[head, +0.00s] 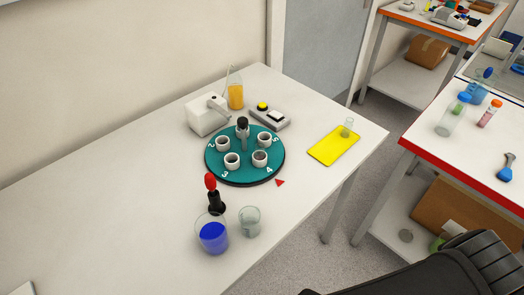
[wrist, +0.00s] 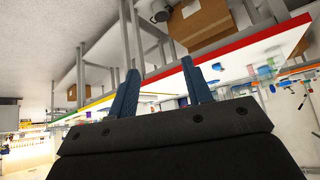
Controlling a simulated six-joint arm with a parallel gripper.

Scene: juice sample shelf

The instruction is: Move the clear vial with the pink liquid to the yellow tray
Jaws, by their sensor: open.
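The vial with pink liquid (head: 488,117) has an orange cap and lies or leans on the red-edged bench at the right of the head view; its exact tilt is hard to tell. The yellow tray (head: 326,147) lies flat near the right end of the white table, with a small clear glass (head: 347,128) on its far right corner. My gripper (wrist: 162,86) shows in the wrist view with two blue fingers apart and nothing between them. Its fingers are outside the head view. I cannot pick out the pink vial surely in the wrist view.
A clear vessel with a blue cap (head: 449,119) is left of the pink vial. The white table holds a teal carousel (head: 243,174) with cups, a beaker of blue liquid (head: 212,236) and an orange-liquid flask (head: 235,95). A floor gap separates the tables.

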